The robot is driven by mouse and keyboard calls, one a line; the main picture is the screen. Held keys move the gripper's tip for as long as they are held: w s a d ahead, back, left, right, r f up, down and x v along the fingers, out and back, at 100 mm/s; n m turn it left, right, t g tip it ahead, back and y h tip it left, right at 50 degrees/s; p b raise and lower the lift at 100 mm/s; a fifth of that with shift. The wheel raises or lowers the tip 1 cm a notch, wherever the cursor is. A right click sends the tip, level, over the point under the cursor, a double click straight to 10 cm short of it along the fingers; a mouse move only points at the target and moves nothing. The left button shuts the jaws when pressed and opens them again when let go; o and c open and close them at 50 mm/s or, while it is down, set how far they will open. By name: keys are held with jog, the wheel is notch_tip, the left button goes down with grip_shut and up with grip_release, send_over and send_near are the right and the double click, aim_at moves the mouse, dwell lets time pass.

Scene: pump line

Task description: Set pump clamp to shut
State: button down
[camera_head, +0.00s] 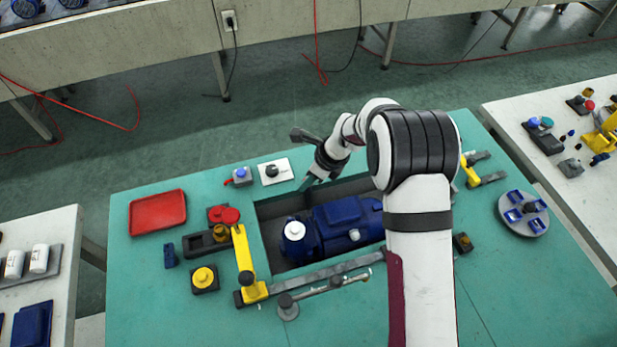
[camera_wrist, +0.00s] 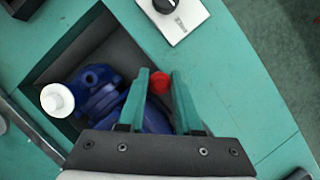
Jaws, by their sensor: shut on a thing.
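A blue pump (camera_head: 345,225) with a white cap (camera_head: 294,230) lies in a dark recess in the green table. It also shows in the wrist view (camera_wrist: 95,95), partly hidden by my gripper. My gripper (camera_head: 309,182) reaches down at the recess's back edge. In the wrist view my gripper (camera_wrist: 160,82) has its two green fingers on either side of a small red knob (camera_wrist: 160,81), shut on it. I cannot tell whether this knob belongs to the pump clamp. A yellow clamp-like arm (camera_head: 245,260) stands left of the recess; another yellow part (camera_head: 469,172) is partly hidden by my arm.
A red tray (camera_head: 157,212) is at the left. A grey disc with blue parts (camera_head: 523,213) is at the right. The front right table is clear.

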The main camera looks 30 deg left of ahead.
jog(key=shift+s+d, duration=1.2)
jog(key=shift+s, duration=0.1)
jog(key=c, duration=0.6)
grip_release()
jog(key=shift+w, duration=0.1)
jog(key=v, duration=1.5)
jog(key=shift+d+r, duration=0.2)
jog(key=shift+r, duration=0.15)
